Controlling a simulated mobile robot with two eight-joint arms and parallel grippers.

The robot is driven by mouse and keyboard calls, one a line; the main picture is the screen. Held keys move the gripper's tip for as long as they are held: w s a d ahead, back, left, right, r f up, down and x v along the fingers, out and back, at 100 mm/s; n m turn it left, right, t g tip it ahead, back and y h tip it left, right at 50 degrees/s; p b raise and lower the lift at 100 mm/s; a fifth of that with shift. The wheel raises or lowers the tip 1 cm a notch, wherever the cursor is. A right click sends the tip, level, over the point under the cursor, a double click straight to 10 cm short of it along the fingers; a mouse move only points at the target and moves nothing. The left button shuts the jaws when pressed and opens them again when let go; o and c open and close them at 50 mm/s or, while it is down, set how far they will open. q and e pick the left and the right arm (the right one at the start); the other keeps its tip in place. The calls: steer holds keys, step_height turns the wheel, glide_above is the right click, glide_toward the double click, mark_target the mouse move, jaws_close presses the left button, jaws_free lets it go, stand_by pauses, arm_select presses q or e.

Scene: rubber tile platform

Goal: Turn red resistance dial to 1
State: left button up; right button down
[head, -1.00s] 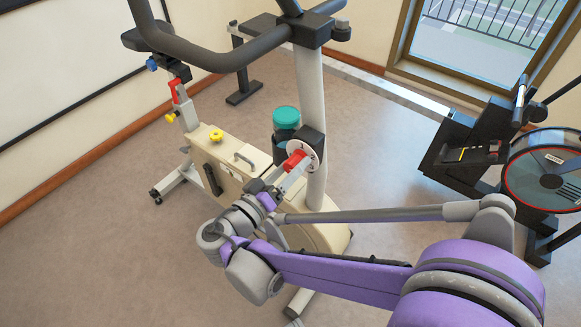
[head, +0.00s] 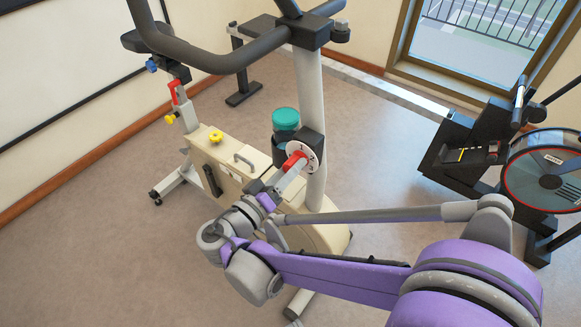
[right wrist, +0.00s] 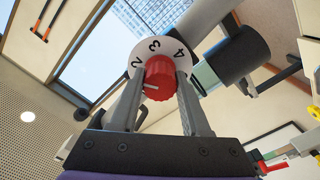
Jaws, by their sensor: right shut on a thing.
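The red resistance dial (head: 294,160) is on a white numbered disc (head: 311,153), on the bike's upright post. My right gripper (head: 288,172) reaches it from the front and is shut on it. In the right wrist view the red dial (right wrist: 160,72) sits between the two fingers (right wrist: 160,84), one on each side. The white disc (right wrist: 150,46) shows 2, 3 and 4 above the dial. A white mark on the dial points left, below the 2. The fingers hide the lower part of the disc, and no 1 is readable. My left gripper is out of view.
The cream exercise bike (head: 228,166) has a dark handlebar (head: 215,62) above the dial. A teal-capped bottle (head: 285,120) stands just behind the dial. A rowing machine (head: 545,165) is at the right. The floor left of the bike is clear.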

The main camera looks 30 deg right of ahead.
steer(key=n+p, duration=0.1)
steer(key=n, duration=0.2)
steer(key=n+p, duration=0.1)
steer(key=n, duration=0.7)
steer(key=shift+p, duration=0.4)
steer(key=shift+n, duration=0.4)
steer(key=shift+c, duration=1.9)
jaws_free()
